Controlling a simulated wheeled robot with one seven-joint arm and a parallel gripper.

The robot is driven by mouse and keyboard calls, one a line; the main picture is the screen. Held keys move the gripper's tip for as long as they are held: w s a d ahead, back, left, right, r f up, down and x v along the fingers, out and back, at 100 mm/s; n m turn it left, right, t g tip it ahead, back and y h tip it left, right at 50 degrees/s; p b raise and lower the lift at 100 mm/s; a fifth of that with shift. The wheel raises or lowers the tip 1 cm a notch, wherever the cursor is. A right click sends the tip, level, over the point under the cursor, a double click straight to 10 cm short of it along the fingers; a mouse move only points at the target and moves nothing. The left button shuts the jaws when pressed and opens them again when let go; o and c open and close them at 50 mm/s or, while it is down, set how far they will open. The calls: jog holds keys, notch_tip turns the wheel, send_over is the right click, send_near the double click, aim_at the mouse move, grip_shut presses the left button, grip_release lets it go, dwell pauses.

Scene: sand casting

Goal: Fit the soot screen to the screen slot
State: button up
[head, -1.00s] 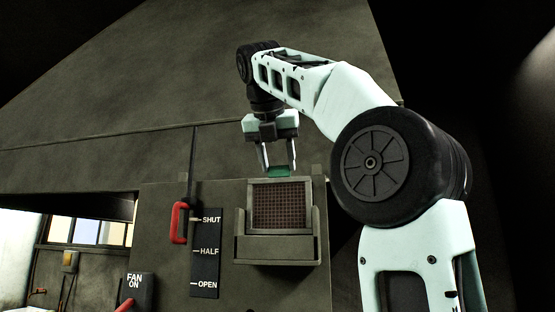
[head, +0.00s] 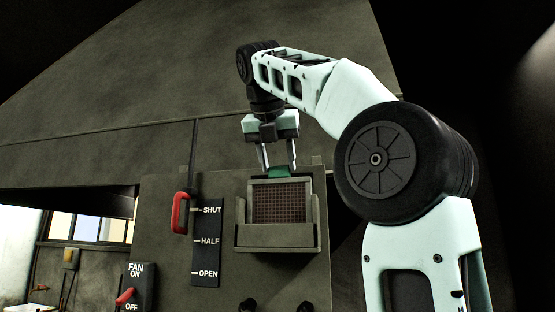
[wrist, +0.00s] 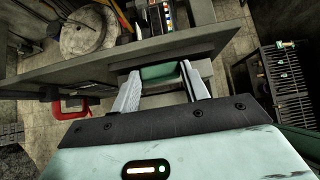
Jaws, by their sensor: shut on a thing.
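The soot screen (head: 282,203) is a brown mesh in a grey frame with a green grip (head: 279,173) on top. My gripper (head: 280,167) points down from above and is shut on the green grip, which also shows between the fingers in the wrist view (wrist: 160,72). The screen stands upright, its lower part within the screen slot (head: 277,236), a grey bracket on the panel with side walls and a front lip. The frame's top stands above the side walls. The screen's bottom edge is hidden behind the lip, so I cannot tell whether it is seated.
Left of the slot, a red-handled lever (head: 180,212) stands by SHUT on a black SHUT/HALF/OPEN plate (head: 206,247). A fan switch (head: 134,287) is lower left. The wrist view shows a round grey disc (wrist: 88,32) and a dark slatted rack (wrist: 287,75).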

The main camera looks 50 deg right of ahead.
jog(key=shift+f+b, duration=0.85)
jog(key=shift+f, duration=0.3)
jog(key=o, duration=1.3)
jog(key=shift+c, duration=0.2)
jog(key=shift+r, duration=0.15)
